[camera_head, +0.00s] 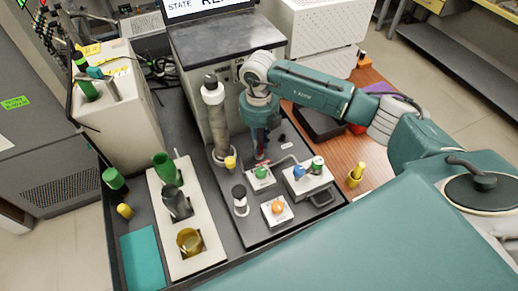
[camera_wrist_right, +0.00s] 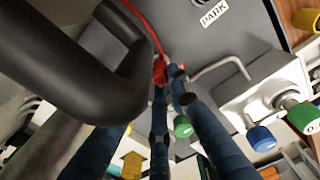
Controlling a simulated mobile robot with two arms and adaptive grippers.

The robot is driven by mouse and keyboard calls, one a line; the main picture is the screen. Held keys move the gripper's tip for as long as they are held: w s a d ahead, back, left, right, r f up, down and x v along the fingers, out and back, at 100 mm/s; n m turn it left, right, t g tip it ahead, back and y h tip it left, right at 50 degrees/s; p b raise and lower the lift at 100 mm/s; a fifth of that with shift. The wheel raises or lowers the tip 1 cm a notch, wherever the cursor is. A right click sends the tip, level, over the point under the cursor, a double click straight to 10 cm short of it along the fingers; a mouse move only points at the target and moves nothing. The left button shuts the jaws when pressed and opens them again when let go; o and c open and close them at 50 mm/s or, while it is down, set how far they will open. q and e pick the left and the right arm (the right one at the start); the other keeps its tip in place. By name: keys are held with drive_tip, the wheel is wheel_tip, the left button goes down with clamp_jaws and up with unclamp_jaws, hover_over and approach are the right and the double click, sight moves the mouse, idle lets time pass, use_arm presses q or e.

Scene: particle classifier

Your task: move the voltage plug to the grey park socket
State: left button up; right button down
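My right gripper (camera_head: 260,152) reaches down over the dark tray between a tall grey column and a green-knobbed box. In the right wrist view, its blue fingers (camera_wrist_right: 168,80) come together on a small red plug (camera_wrist_right: 159,70), which has a red cable running up from it. I take this for the voltage plug; the fingers hide much of it. A PARK label (camera_wrist_right: 213,13) is on the grey surface beyond the fingertips. The park socket itself cannot be made out clearly. My left gripper is not in view.
The tall grey column (camera_head: 214,120) stands close left of the gripper. White boxes with a green knob (camera_head: 262,172), a blue knob (camera_head: 299,171) and an orange knob (camera_head: 278,208) are nearby. A thick black tube (camera_wrist_right: 100,60) crosses the wrist view.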

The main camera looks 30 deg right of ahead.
drive_tip(key=shift+r, duration=0.15)
drive_tip(key=shift+w+r, duration=0.1)
drive_tip(key=shift+r, duration=0.1)
wheel_tip(320, 180, up, 19)
drive_tip(key=b, duration=0.4)
drive_tip(key=shift+r, duration=0.2)
